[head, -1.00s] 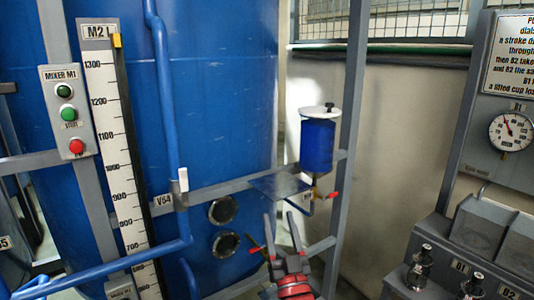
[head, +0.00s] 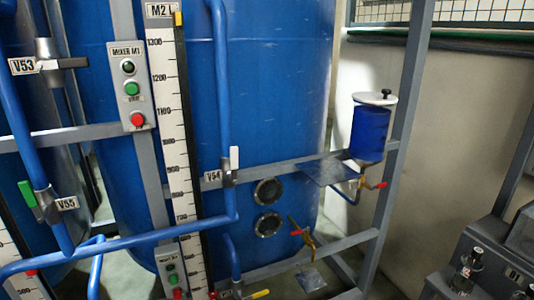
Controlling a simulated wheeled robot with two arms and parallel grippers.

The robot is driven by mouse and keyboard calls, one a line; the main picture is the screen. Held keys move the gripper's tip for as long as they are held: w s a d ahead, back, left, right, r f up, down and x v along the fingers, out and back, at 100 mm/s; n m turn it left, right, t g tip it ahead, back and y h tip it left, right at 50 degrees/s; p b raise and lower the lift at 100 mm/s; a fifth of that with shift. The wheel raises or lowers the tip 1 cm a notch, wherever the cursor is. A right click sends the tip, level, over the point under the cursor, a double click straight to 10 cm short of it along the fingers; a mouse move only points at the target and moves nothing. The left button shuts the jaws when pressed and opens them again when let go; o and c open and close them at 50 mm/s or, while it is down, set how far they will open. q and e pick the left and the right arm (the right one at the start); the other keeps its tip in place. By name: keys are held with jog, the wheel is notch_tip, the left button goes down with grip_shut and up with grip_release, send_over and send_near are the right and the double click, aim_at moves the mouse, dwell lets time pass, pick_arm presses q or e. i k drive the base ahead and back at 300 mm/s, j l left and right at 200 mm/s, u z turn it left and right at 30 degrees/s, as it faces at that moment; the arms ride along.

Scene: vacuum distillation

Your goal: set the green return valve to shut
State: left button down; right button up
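The valve with the green handle (head: 27,193) is at the left edge of the head view, on a blue pipe beside the tag V55 (head: 67,203). Its grey body (head: 47,204) sits on the sloping pipe. The green handle lies on the left of the body, with its upper end leaning left, and looks roughly in line with the pipe. Neither of my grippers shows in the view now.
Valve V53 (head: 46,57) has a grey handle, and V54 (head: 231,165) a white one. A mixer box (head: 133,88) and a scale board (head: 172,130) stand between. Blue pipes (head: 130,240) cross low in front. A blue pot (head: 368,133) stands right.

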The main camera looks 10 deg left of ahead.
aim_at(32, 201)
jog(key=j+u, duration=0.1)
jog(key=u, duration=1.55)
jog(key=k+j, duration=0.05)
